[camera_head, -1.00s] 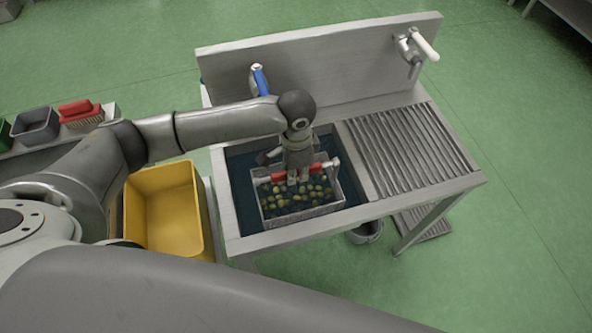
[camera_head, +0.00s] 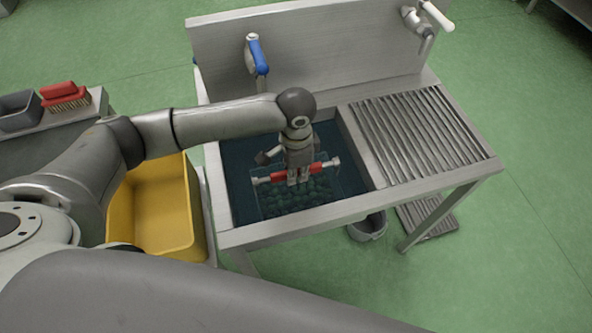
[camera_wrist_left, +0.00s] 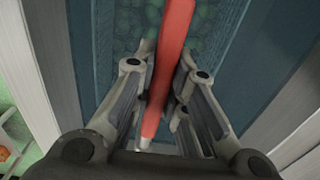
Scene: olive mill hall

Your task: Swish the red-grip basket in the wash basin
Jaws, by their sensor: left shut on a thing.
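The wash basin (camera_head: 231,165) is a metal sink full of dark blue-green water. The basket (camera_head: 326,166) has a handle with a red grip and sits below the water, its olives (camera_head: 300,194) showing dimly through it; the handle stays above the surface. My left gripper (camera_head: 298,180) points down into the basin and is shut on the red grip. In the left wrist view the red grip (camera_wrist_left: 167,75) runs between the two fingers, with olives blurred under water behind it. My right gripper is not in view.
A ribbed drainboard (camera_head: 420,135) adjoins the basin on the right. A blue-handled tap (camera_head: 257,56) and a white-handled tap (camera_head: 435,15) are on the backsplash. A yellow tub (camera_head: 165,212) stands left of the sink. A grey bucket (camera_head: 368,226) is under the sink.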

